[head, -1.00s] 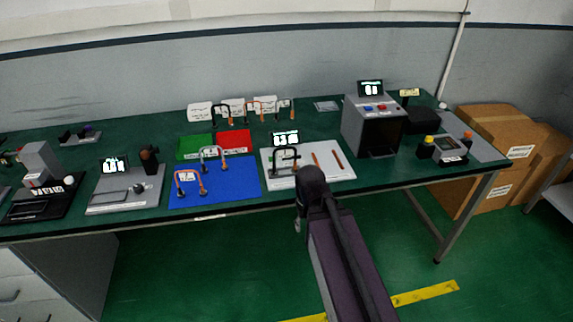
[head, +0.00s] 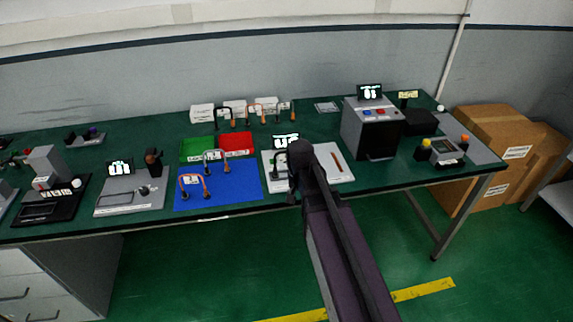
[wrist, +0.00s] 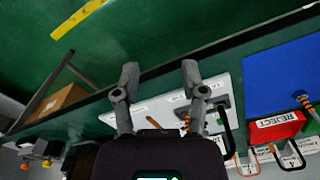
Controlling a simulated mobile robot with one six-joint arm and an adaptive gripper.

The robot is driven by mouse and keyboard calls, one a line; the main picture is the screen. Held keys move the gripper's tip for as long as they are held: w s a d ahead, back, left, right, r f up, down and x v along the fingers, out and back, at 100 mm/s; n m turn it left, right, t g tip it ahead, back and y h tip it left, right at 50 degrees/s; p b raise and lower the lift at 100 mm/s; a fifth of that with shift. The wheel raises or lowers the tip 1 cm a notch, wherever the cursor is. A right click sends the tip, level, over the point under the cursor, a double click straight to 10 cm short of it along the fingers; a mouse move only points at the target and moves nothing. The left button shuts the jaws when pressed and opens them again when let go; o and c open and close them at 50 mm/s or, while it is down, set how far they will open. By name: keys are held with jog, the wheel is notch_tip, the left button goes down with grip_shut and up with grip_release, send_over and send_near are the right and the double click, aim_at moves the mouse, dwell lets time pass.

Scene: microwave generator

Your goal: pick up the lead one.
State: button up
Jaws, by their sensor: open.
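Several U-shaped leads are in view; I cannot tell which one is lead one. An orange-topped lead (head: 193,176) and a grey-topped lead (head: 216,153) lie on the blue mat (head: 240,190). A black lead stands on the white board (head: 325,176), mostly hidden by my arm in the head view; it shows in the wrist view (wrist: 231,130). My gripper (head: 293,197) is at the board's front edge. In the wrist view my gripper (wrist: 160,74) is open and empty, its fingers apart, with the black lead beyond its right finger.
Green (head: 196,149) and red (head: 236,142) trays sit behind the mat. More leads stand by white labelled boxes (head: 202,114) at the back. A grey box machine (head: 371,130) stands right of the board. Green floor is free in front of the table.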

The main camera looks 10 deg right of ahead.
aim_at(285, 156)
jog(key=w+r+m+p, duration=0.6)
jog(key=w, duration=0.4)
jog(key=w+r+m+p, duration=0.6)
jog(key=w+r+m, duration=0.1)
jog(key=w, duration=0.3)
jog(key=shift+w+r, duration=0.3)
jog(key=shift+w, duration=0.1)
jog(key=shift+f, duration=0.15)
notch_tip(285, 156, down, 8)
jog(key=b, duration=0.8)
jog(key=shift+f, duration=0.2)
jog(key=shift+f+b, duration=0.1)
jog(key=shift+b, duration=0.25)
jog(key=shift+w+a+f+b, duration=0.1)
jog(key=shift+f+b, duration=1.15)
jog(key=shift+w+f+b, duration=0.1)
jog(key=shift+f+b, duration=1.1)
jog(key=shift+f, duration=0.05)
